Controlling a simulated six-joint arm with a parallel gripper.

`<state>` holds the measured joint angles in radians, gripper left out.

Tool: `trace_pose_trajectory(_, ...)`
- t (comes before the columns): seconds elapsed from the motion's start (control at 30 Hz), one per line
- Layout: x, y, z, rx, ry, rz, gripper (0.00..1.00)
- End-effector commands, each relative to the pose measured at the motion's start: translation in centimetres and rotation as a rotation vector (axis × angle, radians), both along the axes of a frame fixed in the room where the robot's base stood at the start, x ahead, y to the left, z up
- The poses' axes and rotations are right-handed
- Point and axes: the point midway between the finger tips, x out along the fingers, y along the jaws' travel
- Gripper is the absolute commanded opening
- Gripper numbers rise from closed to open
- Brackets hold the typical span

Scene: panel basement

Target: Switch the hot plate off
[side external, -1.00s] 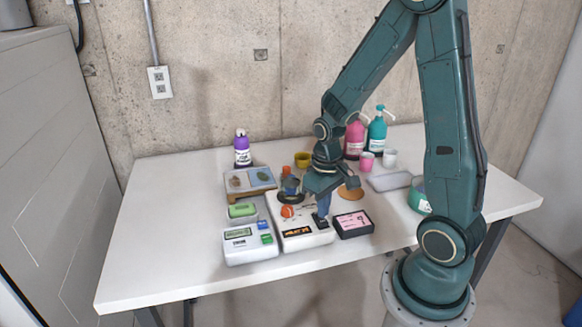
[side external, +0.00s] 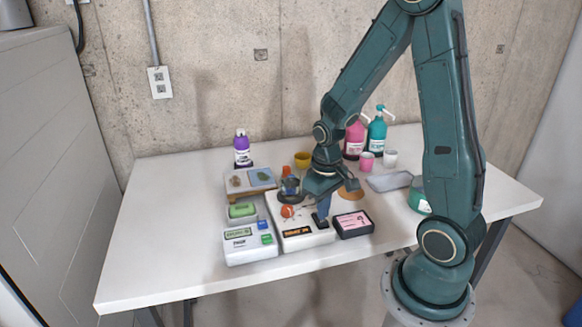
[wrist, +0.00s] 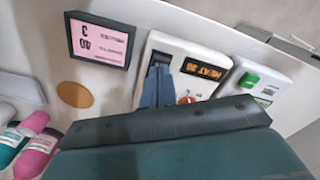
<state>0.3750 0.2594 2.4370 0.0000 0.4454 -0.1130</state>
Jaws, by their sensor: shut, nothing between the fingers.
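The hot plate (side external: 302,240) is a white box on the table with a dark round heating top at its back and a red-orange knob (side external: 287,211) on it. Its dark display (wrist: 201,69) shows orange text that reads like "HEAT" and a number. A dark vessel (side external: 290,187) stands on the heating top. My gripper (side external: 321,221) is shut and empty, pointing down at the hot plate's front right corner. In the wrist view its blue fingers (wrist: 158,78) are beside the display, over a dark spot that they partly hide. I cannot tell whether they touch it.
A white device with green and blue buttons (side external: 250,245) stands left of the hot plate. A dark-framed pink display box (side external: 353,224) is close on the right. Pump bottles (side external: 376,130) and cups (side external: 367,160) stand behind. The table's front left is clear.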

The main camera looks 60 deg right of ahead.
Motion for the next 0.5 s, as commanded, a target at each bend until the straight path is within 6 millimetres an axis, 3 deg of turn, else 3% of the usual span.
trace_pose_trajectory(0.5, -0.02, 0.01, -0.58, 0.000, 0.001, 0.000, 0.00)
